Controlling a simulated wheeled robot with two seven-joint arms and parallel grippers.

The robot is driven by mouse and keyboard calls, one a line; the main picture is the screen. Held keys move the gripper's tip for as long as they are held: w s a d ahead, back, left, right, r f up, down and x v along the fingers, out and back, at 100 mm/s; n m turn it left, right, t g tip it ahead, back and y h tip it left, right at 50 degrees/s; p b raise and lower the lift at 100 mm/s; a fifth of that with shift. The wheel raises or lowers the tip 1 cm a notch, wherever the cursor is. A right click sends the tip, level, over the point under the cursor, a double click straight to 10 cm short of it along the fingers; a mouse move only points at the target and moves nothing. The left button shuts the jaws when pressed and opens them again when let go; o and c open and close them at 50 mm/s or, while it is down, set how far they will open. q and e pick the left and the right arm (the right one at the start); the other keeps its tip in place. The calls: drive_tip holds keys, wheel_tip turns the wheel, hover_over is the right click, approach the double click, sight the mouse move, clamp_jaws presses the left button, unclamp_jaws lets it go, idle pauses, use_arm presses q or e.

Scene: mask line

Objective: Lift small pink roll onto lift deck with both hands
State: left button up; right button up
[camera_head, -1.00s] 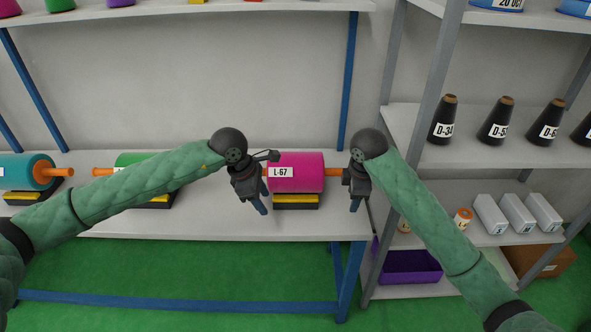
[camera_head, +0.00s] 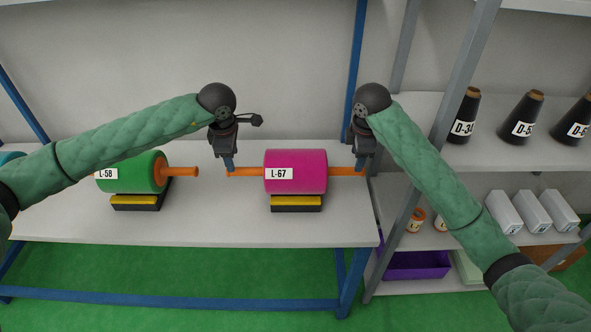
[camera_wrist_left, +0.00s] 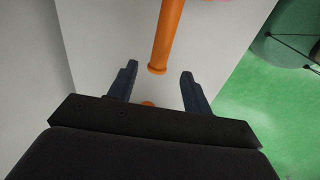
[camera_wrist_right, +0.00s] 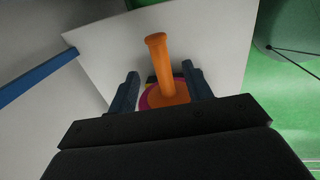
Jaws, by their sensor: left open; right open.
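The pink roll (camera_head: 310,172), labelled L-67, rests on a black and yellow cradle (camera_head: 296,203) on the grey table. An orange bar sticks out of both its ends. My left gripper (camera_head: 229,168) is open at the outer end of the left bar (camera_head: 245,172); in the left wrist view the bar's tip (camera_wrist_left: 157,70) shows between and just beyond the fingers (camera_wrist_left: 158,80). My right gripper (camera_head: 361,166) is open at the right bar (camera_head: 343,172); in the right wrist view the bar (camera_wrist_right: 165,65) stands between the fingers (camera_wrist_right: 160,85). Contact cannot be told. No lift deck is identifiable.
A green roll (camera_head: 135,175), labelled L-58, sits on its own cradle to the left. A shelf rack with black cones (camera_head: 520,117), white boxes (camera_head: 532,210) and a purple bin (camera_head: 418,266) stands close on the right. The table front (camera_head: 200,234) is clear.

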sight(236, 172)
use_arm(q)
drive_tip(key=shift+w+f, duration=0.2)
drive_tip(key=shift+f, duration=1.1)
drive_tip(key=shift+w+f, duration=0.25)
drive_tip(key=shift+f, duration=1.05)
drive_tip(key=shift+w+f, duration=0.2)
drive_tip(key=shift+f, duration=1.1)
use_arm(e)
drive_tip(key=shift+w+f, duration=0.2)
drive_tip(key=shift+f, duration=1.1)
drive_tip(key=shift+w+f, duration=0.25)
drive_tip(key=shift+f, duration=1.05)
drive_tip(key=shift+w+f, duration=0.2)
drive_tip(key=shift+f, duration=1.1)
use_arm(q)
clamp_jaws()
use_arm(e)
clamp_jaws()
